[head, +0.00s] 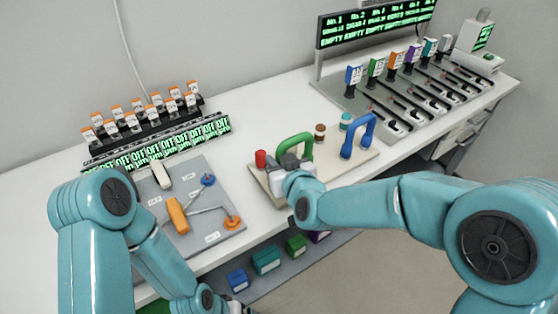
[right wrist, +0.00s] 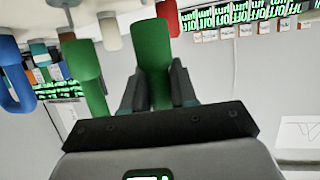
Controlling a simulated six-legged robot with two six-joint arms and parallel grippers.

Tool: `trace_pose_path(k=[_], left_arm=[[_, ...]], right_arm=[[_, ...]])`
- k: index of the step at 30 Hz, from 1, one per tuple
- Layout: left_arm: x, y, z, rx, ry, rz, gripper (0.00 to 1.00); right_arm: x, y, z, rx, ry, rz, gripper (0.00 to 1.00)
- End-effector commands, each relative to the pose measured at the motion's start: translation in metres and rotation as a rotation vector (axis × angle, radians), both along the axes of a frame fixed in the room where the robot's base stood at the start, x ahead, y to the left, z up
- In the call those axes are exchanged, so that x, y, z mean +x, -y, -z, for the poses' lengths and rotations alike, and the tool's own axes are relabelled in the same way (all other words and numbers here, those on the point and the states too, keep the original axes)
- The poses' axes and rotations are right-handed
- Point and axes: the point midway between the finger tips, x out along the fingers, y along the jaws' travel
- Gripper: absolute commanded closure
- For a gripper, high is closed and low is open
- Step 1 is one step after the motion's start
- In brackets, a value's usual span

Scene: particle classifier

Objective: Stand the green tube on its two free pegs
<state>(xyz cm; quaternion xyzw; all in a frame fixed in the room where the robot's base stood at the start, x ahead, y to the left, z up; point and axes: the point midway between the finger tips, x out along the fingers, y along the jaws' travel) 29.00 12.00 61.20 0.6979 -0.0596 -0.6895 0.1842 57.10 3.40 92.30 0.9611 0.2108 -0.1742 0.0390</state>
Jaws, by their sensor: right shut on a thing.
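The green tube (head: 305,138) is an upside-down U at the middle of the pale board (head: 262,178). My right gripper (head: 292,168) is shut on its near leg in the head view and hides that leg's lower part. In the right wrist view, which is upside down, both legs of the green tube (right wrist: 152,50) show, and the fingers (right wrist: 155,92) close around one leg. I cannot tell whether the leg ends touch the board or any pegs. My left arm reaches to the bottom edge of the head view; its fingers are out of frame.
On the board stand a red piece (head: 261,158), a brown-capped bottle (head: 320,132), a teal-capped bottle (head: 345,122) and a blue U tube (head: 358,138). A grey mat (head: 208,165) with an orange-handled tool lies left. A row of slotted machines (head: 408,85) stands back right.

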Motion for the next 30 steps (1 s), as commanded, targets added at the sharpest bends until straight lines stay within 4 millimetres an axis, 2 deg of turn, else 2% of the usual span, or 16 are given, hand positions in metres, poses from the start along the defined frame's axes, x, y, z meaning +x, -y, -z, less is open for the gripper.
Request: trace_pose_path(k=[30], left_arm=[[0.0,0.0,0.007,0.0,0.0,0.0,0.0]], right_arm=[[0.0006,0.0001,-0.0001,0.0,0.001,0.0,1.0]])
